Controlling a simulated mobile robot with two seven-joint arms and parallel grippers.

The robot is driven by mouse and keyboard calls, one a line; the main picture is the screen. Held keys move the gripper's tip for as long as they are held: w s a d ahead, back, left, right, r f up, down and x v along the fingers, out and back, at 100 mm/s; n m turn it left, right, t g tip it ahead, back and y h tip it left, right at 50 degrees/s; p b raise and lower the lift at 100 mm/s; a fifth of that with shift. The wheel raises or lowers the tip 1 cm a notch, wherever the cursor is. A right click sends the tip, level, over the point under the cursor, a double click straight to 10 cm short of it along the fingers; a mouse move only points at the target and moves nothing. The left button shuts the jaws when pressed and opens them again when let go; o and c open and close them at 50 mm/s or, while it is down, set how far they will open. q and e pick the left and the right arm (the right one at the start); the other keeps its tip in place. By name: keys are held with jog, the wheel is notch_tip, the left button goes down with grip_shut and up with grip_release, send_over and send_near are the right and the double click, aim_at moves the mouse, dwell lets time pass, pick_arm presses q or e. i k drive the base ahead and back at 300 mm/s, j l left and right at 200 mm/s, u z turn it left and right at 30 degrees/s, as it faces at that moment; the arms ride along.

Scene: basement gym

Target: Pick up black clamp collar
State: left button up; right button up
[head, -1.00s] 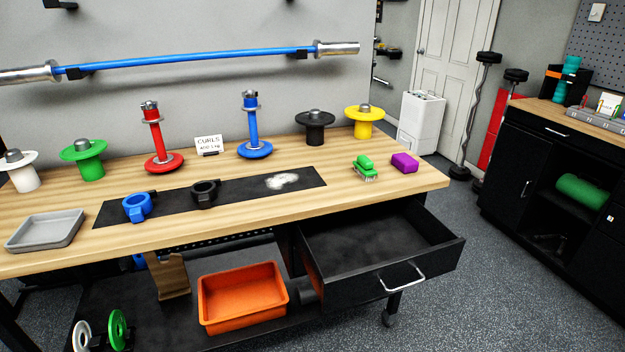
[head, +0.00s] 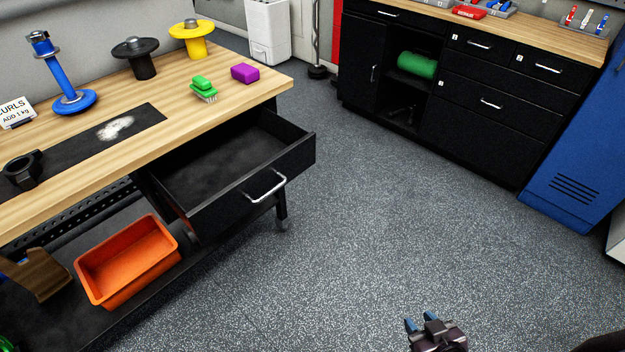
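The black clamp collar (head: 21,170) sits on the black mat (head: 92,140) on the wooden workbench, at the left edge of the head view. It is a thick dark ring with a lug, and nothing holds it. My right gripper (head: 422,318) is low at the bottom of the view, over the floor and far from the collar. Its two blue-tipped fingers stand apart with nothing between them. My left gripper is out of view.
The black drawer (head: 240,170) stands pulled out from the bench front. An orange bin (head: 130,260) is on the lower shelf. A green brush (head: 203,88) and purple block (head: 245,73) lie near the bench's right end. Open floor (head: 370,220) lies between bench and black cabinets (head: 480,110).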

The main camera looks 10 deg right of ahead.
aim_at(23, 171)
jog(key=k+u, duration=0.15)
jog(key=u, duration=1)
